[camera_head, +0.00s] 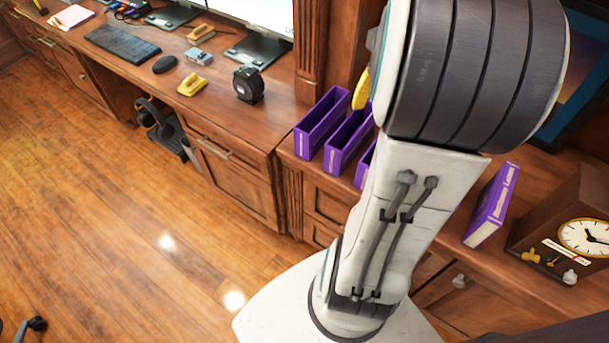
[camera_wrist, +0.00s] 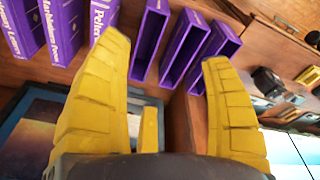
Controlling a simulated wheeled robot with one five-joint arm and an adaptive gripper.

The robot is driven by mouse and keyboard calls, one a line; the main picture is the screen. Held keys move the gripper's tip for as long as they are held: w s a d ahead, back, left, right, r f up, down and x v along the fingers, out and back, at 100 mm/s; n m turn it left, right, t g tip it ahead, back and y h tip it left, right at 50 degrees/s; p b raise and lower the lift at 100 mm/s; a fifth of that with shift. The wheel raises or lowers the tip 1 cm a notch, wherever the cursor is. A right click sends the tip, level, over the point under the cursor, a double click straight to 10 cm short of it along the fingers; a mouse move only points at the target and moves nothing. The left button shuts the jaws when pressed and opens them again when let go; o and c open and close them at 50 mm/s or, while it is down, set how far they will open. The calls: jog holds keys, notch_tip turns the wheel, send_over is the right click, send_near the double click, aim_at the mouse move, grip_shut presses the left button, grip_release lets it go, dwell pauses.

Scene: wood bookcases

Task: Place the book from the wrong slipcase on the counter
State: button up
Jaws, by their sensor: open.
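Purple volumes with white lettering (camera_wrist: 62,28) stand to the left; the nearest one (camera_wrist: 103,28) is partly behind the left finger. I cannot tell whether these sit in slipcases. In the head view, open purple slipcases (camera_head: 322,121) stand on the counter (camera_head: 292,147) left of my arm, which partly hides them. A purple lettered volume (camera_head: 492,206) stands upright to its right.
A wooden clock (camera_head: 575,225) stands right of the lettered volume. A desk at the left holds a keyboard (camera_head: 122,41), a mouse (camera_head: 164,64), a black tape dispenser (camera_head: 248,83) and yellow items (camera_head: 192,84). A dark-framed picture (camera_wrist: 50,130) is close under the gripper in the wrist view.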

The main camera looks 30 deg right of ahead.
jog(key=s+a+f+n+t, duration=0.1)
jog(key=s+a+n, duration=0.1)
jog(key=a, duration=0.9)
jog(key=s+a+f+n+t+y, duration=0.1)
jog(key=a+n, duration=0.3)
jog(key=a, duration=0.7)
jog(key=shift+s+a+n, duration=0.3)
jog(key=shift+s+a, duration=0.1)
jog(key=shift+s, duration=0.35)
